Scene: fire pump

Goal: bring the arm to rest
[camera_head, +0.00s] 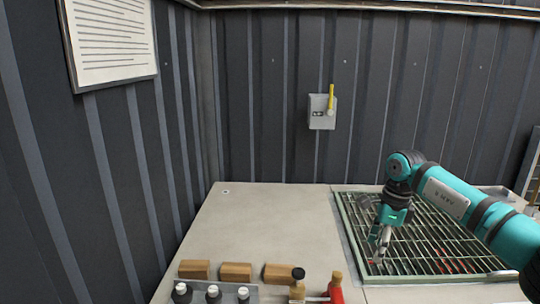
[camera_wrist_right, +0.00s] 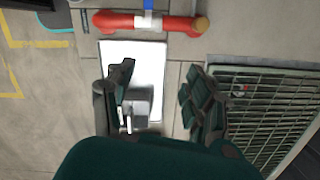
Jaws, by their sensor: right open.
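My right arm (camera_head: 455,200) comes in from the right in the head view, teal and black, bent over a floor grate. My right gripper (camera_head: 378,250) points down above the grate's left part and holds nothing. In the right wrist view the two fingers of the right gripper (camera_wrist_right: 160,95) stand wide apart. Between and beyond them lie a white plate (camera_wrist_right: 148,60) and a small grey block (camera_wrist_right: 137,103); I cannot tell its distance from the fingers. My left gripper is not in view.
The green-framed grate (camera_head: 440,240) lies at right. A red pipe (camera_wrist_right: 115,21) crosses the wrist view's top. A grey box with a yellow lever (camera_head: 331,97) is on the back wall. The concrete middle (camera_head: 270,225) is clear.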

